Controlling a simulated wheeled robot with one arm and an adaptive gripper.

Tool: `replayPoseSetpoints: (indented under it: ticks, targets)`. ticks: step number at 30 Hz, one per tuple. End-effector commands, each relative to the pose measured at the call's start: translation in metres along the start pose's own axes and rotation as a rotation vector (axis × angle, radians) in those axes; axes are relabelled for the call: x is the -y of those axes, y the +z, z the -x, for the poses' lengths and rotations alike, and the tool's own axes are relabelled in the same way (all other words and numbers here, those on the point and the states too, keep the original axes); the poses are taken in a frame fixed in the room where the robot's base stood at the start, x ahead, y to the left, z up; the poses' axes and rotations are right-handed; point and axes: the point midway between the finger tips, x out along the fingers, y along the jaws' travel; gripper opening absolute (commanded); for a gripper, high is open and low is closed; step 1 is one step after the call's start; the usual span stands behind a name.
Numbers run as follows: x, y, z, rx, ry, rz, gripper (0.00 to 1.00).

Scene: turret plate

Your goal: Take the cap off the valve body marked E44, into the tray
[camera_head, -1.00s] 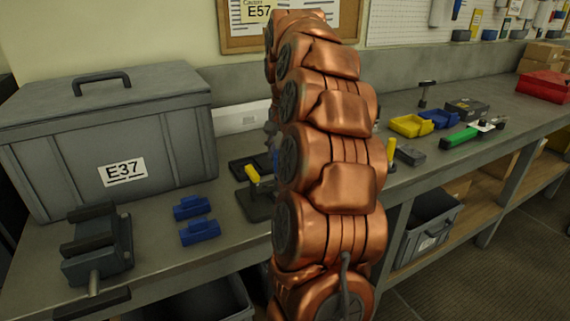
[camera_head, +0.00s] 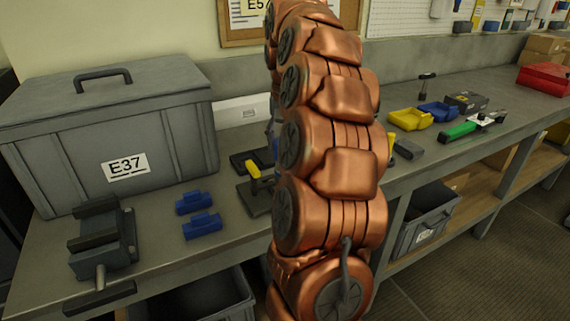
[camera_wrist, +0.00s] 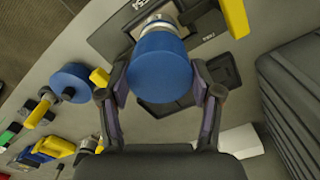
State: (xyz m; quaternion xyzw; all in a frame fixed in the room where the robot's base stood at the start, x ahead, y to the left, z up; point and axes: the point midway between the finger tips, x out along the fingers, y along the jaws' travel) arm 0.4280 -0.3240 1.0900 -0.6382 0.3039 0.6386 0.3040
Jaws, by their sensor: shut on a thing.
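A blue round cap (camera_wrist: 160,68) is between the two fingers of my gripper (camera_wrist: 160,92) in the wrist view, and the fingers are shut on its sides. A metal part of a valve body (camera_wrist: 157,14) shows just behind the cap. I cannot tell whether the cap still sits on it. A tag (camera_wrist: 139,5) at the top edge is cut off and not clearly legible. A dark tray-like piece (camera_wrist: 180,97) lies below the cap, partly hidden by it. In the head view my copper arm hides the gripper and cap.
Another blue cap (camera_wrist: 70,84) is at left in the wrist view, by a yellow handle. A yellow handle (camera_wrist: 235,17) stands at upper right. In the head view, a grey lidded box marked E37 (camera_head: 60,125) and a vise (camera_head: 103,240) are left of my arm.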

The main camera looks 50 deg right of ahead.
Motion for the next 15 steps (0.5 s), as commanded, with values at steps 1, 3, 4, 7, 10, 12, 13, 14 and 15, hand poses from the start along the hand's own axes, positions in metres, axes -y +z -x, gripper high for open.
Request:
replayPoseSetpoints:
  ticks: [1, 3, 4, 7, 10, 12, 13, 14, 15]
  targets:
    - [0.000, 0.000, 0.003, -0.001, 0.000, 0.000, 0.34]
    - [0.000, 0.000, 0.006, -0.001, 0.000, 0.000, 0.34]
    - [0.000, 0.000, 0.007, -0.001, 0.000, 0.000, 0.34]
    - [0.000, 0.000, 0.011, -0.002, 0.000, 0.000, 0.34]
    - [0.000, -0.001, 0.015, -0.002, 0.000, 0.000, 0.34]
    - [0.000, -0.001, 0.018, -0.002, 0.000, 0.001, 0.34]
    - [0.000, -0.001, 0.019, -0.002, 0.000, 0.001, 0.34]
    - [0.000, -0.001, 0.020, -0.002, 0.000, 0.001, 0.34]
    - [0.000, 0.000, 0.022, -0.002, 0.000, 0.001, 0.34]
